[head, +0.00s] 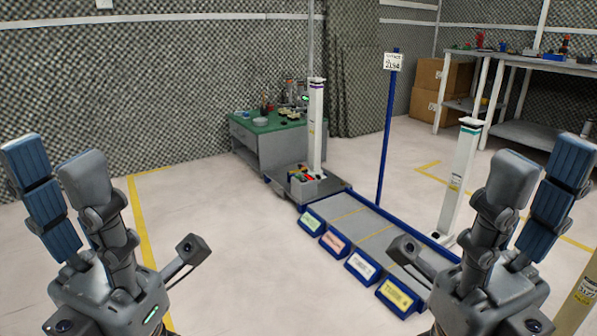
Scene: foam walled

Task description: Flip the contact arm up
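I cannot make out a contact arm for certain in the head view. My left gripper (54,163) is at the left, raised with its fingers pointing up. Its fingers, one with blue pads, stand apart with nothing between them. My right gripper (543,165) is at the right in a mirrored pose, also open and empty. Both grippers are in the foreground, apart from all furniture.
A green-topped bench (247,122) with small items stands at the back. White posts (315,140) (459,178), a blue signpost (386,135) and a low platform (365,225) with labelled blue-edged ends are ahead. A shelf table (540,65) is back right. Floor at left is clear.

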